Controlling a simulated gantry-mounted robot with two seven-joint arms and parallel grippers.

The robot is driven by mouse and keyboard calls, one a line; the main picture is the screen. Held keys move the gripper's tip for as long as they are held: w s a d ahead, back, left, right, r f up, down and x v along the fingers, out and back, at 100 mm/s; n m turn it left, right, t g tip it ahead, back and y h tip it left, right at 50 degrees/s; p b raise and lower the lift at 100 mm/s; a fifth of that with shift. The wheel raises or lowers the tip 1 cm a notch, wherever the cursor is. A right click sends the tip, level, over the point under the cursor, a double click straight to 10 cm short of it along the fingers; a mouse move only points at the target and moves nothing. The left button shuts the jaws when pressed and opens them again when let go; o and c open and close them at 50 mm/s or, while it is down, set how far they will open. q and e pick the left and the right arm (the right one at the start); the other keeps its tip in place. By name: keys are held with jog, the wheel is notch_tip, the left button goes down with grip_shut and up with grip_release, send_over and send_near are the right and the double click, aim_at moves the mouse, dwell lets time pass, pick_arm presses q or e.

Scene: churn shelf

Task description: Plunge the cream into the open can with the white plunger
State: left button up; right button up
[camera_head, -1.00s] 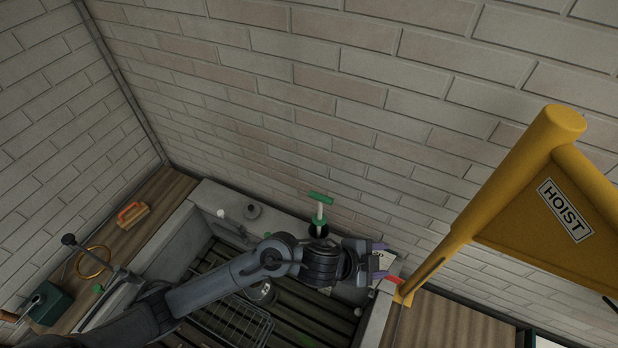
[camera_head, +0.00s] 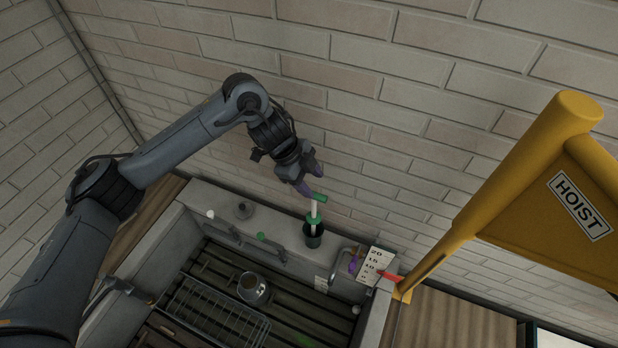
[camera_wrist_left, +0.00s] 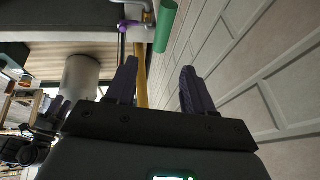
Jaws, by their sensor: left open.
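The plunger (camera_head: 314,215) has a white shaft and a green crossbar handle. It stands upright in a dark cup (camera_head: 313,240) on the ledge by the brick wall; its lower end is hidden. My left gripper (camera_head: 315,184), with purple fingers, is open and empty close to the handle. In the left wrist view the green handle (camera_wrist_left: 165,26) lies beyond the open fingertips, not between them. A small silver can (camera_head: 252,290) stands on the slats in the basin; I cannot tell what is inside.
A wire rack (camera_head: 215,315) lies beside the can on the slats. A tap (camera_head: 340,262) and a marked white plate (camera_head: 376,263) with a red pointer stand right of the cup. The yellow hoist (camera_head: 500,190) fills the right side. The brick wall is close behind.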

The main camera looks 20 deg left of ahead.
aim_at(324, 197)
pick_arm(q)
jog(key=p+x, duration=0.1)
jog(key=x, duration=0.7)
jog(key=shift+d+f, duration=0.1)
jog(key=shift+d, duration=0.05)
jog(key=shift+x, duration=0.75)
